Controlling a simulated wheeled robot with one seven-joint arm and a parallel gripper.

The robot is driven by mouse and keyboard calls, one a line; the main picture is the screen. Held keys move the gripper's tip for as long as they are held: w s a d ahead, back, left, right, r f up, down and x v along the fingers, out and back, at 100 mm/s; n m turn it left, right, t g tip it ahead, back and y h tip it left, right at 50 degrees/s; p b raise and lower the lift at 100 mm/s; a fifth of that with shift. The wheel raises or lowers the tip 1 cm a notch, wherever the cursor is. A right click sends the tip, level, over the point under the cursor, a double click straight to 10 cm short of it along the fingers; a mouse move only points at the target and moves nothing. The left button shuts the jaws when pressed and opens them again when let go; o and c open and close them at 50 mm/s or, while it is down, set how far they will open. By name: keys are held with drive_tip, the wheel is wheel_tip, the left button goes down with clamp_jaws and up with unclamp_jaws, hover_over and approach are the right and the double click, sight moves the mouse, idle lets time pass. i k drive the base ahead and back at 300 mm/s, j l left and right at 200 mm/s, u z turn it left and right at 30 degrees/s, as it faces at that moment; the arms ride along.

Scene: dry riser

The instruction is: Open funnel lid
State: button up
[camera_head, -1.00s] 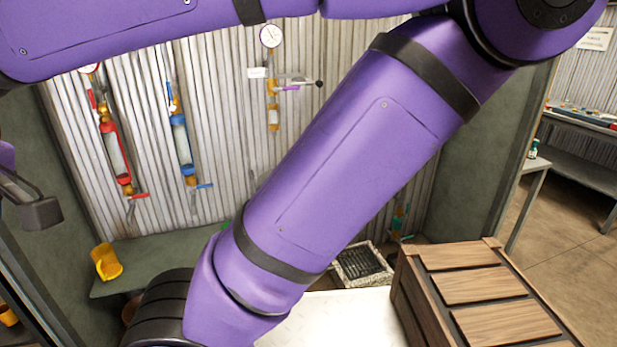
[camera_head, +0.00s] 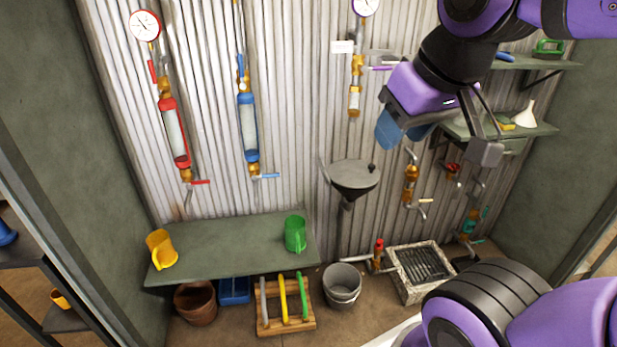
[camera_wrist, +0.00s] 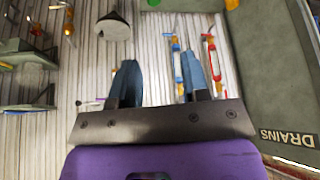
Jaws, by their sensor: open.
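The dark funnel (camera_head: 350,192) stands on a pipe against the corrugated wall, with a flat grey lid (camera_head: 348,174) lying across its top. A small black knob (camera_head: 371,168) sits at the lid's right edge. My gripper (camera_head: 403,135) is above and to the right of the funnel, apart from it. Its two blue fingers are spread and empty. In the wrist view the funnel (camera_wrist: 114,25) shows at the top, left of and beyond my open gripper (camera_wrist: 162,72); the wall looks upside down there.
Left of the funnel is a green bench (camera_head: 215,245) with a yellow cup (camera_head: 161,249) and a green cup (camera_head: 295,234). A grey bucket (camera_head: 342,285) stands below the funnel. Wall pipes and valves (camera_head: 411,185) are to the right, under a shelf (camera_head: 520,130). Air before the funnel looks free.

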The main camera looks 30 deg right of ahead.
sight(352, 174)
drive_tip(key=z, duration=0.75)
drive_tip(key=i+j, duration=0.2)
drive_tip(key=i, duration=0.3)
drive_tip(key=i+j+u, duration=0.15)
drive_tip(key=i, duration=0.3)
